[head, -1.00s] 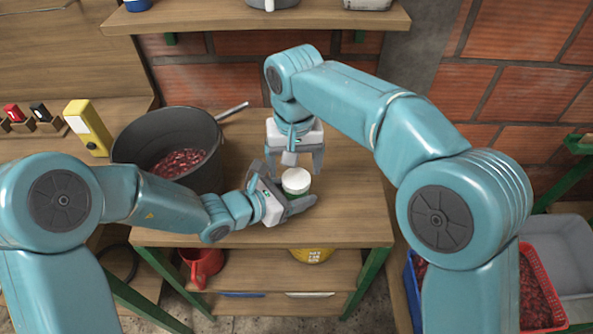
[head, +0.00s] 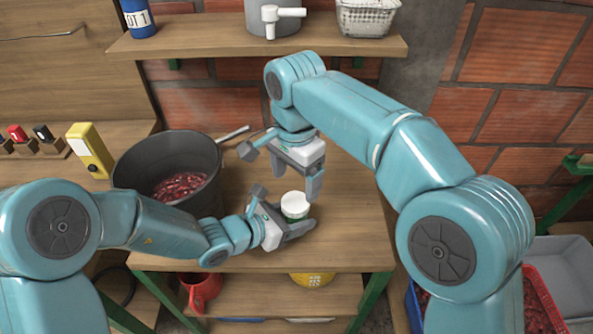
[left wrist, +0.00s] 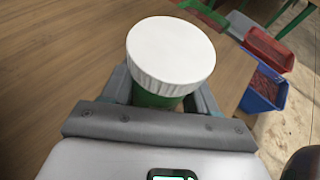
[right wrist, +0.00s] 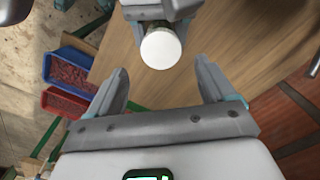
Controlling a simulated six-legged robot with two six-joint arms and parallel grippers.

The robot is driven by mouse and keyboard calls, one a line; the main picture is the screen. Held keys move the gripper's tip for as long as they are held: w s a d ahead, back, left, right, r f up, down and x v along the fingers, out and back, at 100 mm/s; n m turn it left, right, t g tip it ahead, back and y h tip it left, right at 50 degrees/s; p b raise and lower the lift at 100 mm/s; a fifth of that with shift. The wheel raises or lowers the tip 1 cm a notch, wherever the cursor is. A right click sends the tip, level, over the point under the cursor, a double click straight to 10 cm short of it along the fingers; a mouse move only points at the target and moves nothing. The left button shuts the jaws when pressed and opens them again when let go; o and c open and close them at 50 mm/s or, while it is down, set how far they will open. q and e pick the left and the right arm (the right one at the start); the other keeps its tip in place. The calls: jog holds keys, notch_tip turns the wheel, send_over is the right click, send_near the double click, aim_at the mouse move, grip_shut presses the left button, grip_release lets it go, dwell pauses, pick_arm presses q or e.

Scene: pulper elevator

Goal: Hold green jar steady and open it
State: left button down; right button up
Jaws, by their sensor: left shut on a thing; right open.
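The green jar with a white ribbed lid (head: 294,203) stands upright on the wooden table (head: 345,215). The lid is on the jar, and it fills the middle of the left wrist view (left wrist: 170,52). My left gripper (head: 292,218) is shut on the jar's green body (left wrist: 155,98), below the lid. My right gripper (head: 283,185) is open and empty, above and behind the jar. In the right wrist view the lid (right wrist: 160,47) lies beyond and between the open fingers (right wrist: 160,85), apart from them.
A dark pot (head: 165,165) of red cherries stands left on the table, its handle toward the back. A yellow device (head: 90,150) stands farther left. A shelf (head: 255,46) with containers is above. Red and grey crates (head: 550,300) are at lower right. The table right of the jar is clear.

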aim_at(296, 202)
notch_tip(296, 202, down, 6)
jog(key=shift+f, duration=0.2)
jog(key=c, duration=1.1)
